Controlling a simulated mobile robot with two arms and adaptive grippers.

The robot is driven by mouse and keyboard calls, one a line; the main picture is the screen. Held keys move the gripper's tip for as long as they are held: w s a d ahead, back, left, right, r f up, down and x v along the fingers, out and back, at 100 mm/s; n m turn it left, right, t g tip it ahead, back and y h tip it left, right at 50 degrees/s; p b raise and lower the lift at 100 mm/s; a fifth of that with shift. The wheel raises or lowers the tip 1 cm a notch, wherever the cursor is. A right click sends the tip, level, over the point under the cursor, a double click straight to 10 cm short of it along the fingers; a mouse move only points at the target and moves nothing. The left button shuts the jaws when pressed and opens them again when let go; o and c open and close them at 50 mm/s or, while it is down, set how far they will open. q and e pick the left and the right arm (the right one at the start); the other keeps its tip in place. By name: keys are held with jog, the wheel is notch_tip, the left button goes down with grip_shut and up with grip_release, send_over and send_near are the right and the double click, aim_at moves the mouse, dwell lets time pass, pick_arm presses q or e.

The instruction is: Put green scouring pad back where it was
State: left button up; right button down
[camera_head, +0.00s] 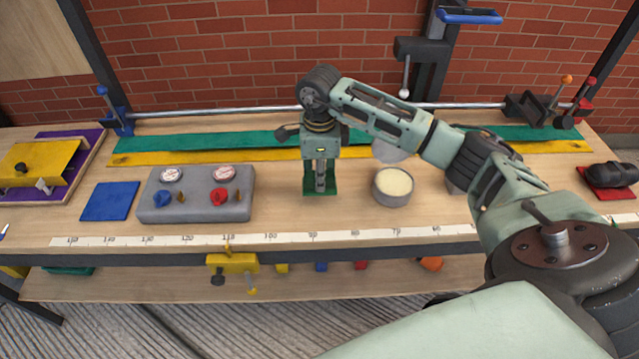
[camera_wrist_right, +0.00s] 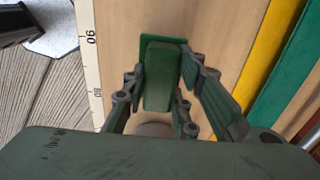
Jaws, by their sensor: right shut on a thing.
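My right gripper (camera_head: 320,186) points down over the middle of the workbench. In the wrist view its fingers (camera_wrist_right: 160,90) are shut on the green scouring pad (camera_wrist_right: 160,85), which stands on edge between them. A flat green square (camera_head: 332,190) lies on the bench right under the gripper; its edge also shows behind the pad in the wrist view (camera_wrist_right: 145,45). The pad is at or just above this square; I cannot tell if they touch. In the head view the fingers mostly hide the pad. My left gripper is not in view.
A round tin with cream filling (camera_head: 393,187) stands close right of the gripper. A grey gauge box (camera_head: 197,194) and a blue square (camera_head: 109,201) lie to the left. A black object (camera_head: 611,174) sits on a red mat at far right. A ruler strip (camera_head: 270,238) runs along the front edge.

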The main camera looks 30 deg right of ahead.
notch_tip(320, 180, down, 4)
jog(key=shift+r+p, duration=0.2)
jog(key=shift+p, duration=0.4)
jog(key=shift+f, duration=0.25)
jog(key=shift+f, duration=0.1)
jog(key=c, duration=1.4)
grip_release()
